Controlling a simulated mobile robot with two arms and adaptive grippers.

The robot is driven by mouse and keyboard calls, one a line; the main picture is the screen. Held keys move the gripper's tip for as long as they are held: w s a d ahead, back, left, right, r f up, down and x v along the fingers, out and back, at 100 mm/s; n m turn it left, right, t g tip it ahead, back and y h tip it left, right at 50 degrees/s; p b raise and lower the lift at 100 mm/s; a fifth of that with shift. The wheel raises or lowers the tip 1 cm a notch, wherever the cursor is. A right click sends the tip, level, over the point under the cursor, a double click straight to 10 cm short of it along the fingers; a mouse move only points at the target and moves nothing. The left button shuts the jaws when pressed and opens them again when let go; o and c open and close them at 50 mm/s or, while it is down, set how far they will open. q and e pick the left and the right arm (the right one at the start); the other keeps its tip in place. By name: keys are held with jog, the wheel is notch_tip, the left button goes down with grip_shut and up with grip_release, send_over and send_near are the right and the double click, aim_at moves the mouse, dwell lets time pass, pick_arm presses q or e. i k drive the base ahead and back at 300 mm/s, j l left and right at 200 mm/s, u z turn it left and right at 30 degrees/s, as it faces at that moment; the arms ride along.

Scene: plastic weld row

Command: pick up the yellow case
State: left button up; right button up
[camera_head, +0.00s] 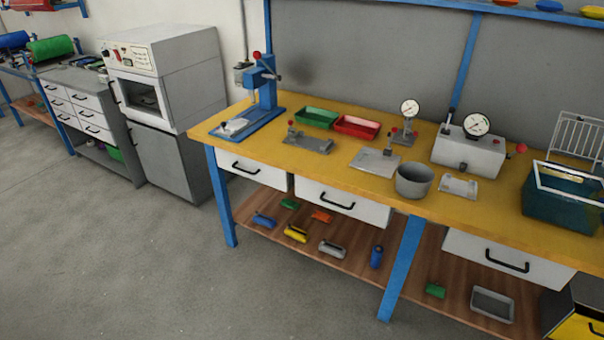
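A small yellow object (296,234) lies on the wooden lower shelf under the yellow workbench. A larger yellow box with a dark top and a black handle (572,328) stands at the bottom right corner, partly cut off by the picture edge. I cannot tell which of these the task calls the yellow case. Neither gripper shows in the head view.
The yellow-topped bench (330,166) holds a blue press (265,88), red and green trays, a grey pot (414,181) and a teal bin (560,212). Blue legs (402,265) border the wooden shelf (330,268). Grey floor (120,260) in front is clear.

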aim_at(299, 235)
jog(key=i+j+z, duration=0.35)
jog(key=i+j, duration=0.9)
jog(key=j, duration=0.1)
